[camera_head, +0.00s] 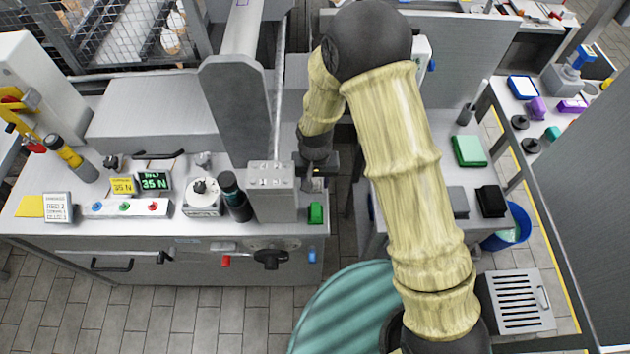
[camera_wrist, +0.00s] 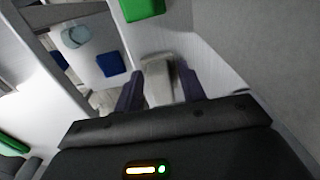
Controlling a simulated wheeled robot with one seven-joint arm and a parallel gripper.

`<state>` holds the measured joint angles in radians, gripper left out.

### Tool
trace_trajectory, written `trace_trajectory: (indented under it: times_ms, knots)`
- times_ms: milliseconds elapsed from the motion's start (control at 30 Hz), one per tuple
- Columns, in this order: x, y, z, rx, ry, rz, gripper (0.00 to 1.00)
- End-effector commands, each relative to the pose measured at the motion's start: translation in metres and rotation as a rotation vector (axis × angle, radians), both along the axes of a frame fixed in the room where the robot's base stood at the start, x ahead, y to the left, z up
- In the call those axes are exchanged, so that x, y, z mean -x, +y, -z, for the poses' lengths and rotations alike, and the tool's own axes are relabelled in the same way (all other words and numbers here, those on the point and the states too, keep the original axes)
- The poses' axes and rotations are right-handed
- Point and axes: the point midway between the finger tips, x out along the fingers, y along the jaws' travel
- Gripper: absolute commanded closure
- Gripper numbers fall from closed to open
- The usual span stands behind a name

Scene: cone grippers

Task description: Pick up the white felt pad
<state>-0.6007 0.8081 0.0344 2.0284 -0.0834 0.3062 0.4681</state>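A pale, whitish block, which looks like the white felt pad (camera_wrist: 158,82), shows between the two dark fingers of my gripper (camera_wrist: 160,90) in the wrist view. The fingers stand apart, one on each side of it. I cannot tell whether they press on it or only flank it. In the head view my gripper (camera_head: 317,181) points down at the right end of the left bench, beside a grey box-shaped post. There the pad is mostly hidden by my gripper.
A green block (camera_head: 316,213) lies close in front of my gripper at the bench corner; it also shows in the wrist view (camera_wrist: 142,8). A dark bottle (camera_head: 235,196) stands left of the grey post (camera_head: 270,190). Right of the bench is a floor gap, then another bench.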

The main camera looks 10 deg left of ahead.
Motion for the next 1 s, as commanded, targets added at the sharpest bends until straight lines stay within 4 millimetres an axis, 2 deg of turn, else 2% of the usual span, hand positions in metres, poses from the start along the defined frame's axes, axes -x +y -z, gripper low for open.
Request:
trace_trajectory:
  times_ms: [33,100,133,400,567,767,1000]
  knots:
    - [0.0,0.0,0.0,0.0,0.0,0.0,0.7]
    - [0.0,0.0,0.0,0.0,0.0,0.0,0.83]
    - [0.0,0.0,0.0,0.0,0.0,0.0,0.86]
    - [0.0,0.0,-0.001,0.0,0.0,0.0,0.86]
    - [0.0,0.0,-0.01,0.0,-0.001,0.0,0.86]
    - [-0.001,0.001,-0.042,-0.003,-0.004,0.0,0.86]
    - [-0.001,0.001,-0.105,-0.005,-0.007,0.0,0.86]
